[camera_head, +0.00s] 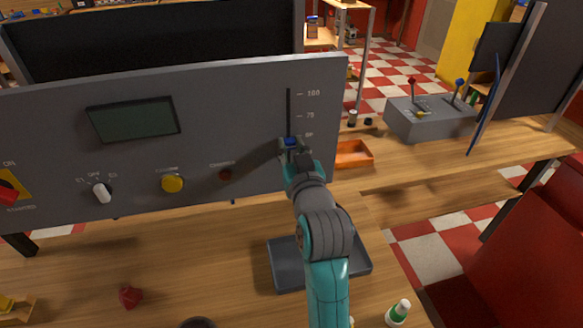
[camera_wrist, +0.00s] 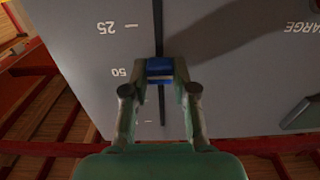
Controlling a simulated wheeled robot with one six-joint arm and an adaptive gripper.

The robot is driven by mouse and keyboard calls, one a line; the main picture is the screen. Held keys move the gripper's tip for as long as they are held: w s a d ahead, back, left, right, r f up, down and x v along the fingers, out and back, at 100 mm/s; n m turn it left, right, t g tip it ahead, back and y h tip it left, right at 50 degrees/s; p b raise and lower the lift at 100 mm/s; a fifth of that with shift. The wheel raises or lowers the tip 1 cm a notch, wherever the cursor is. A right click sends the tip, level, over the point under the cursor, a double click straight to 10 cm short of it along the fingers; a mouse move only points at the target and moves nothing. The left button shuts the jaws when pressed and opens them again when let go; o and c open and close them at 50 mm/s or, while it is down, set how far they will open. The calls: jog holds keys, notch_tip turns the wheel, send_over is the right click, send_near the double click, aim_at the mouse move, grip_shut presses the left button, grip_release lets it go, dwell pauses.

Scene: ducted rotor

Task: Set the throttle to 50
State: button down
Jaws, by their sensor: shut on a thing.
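The throttle is a vertical slot (camera_head: 289,103) in the grey console panel, with a scale of marks beside it. Its blue knob (camera_wrist: 160,67) sits about level with the 50 mark (camera_wrist: 119,72) in the wrist view, where the numbers appear upside down. The 25 mark (camera_wrist: 105,28) is farther up in that view. In the head view the knob (camera_head: 291,141) is partly hidden by my gripper (camera_head: 291,150). My gripper (camera_wrist: 160,76) is shut on the knob, with a finger on either side.
The grey console panel (camera_head: 235,110) also carries a screen (camera_head: 134,119), a white rotary switch (camera_head: 102,192), a yellow button (camera_head: 172,183) and a dark red lamp (camera_head: 225,174). An orange tray (camera_head: 353,154) lies right of the panel. A dark tray (camera_head: 284,264) lies beneath my arm.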

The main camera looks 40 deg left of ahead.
jog(key=shift+r, duration=0.45)
jog(key=c, duration=0.9)
grip_release()
jog(key=v, duration=1.2)
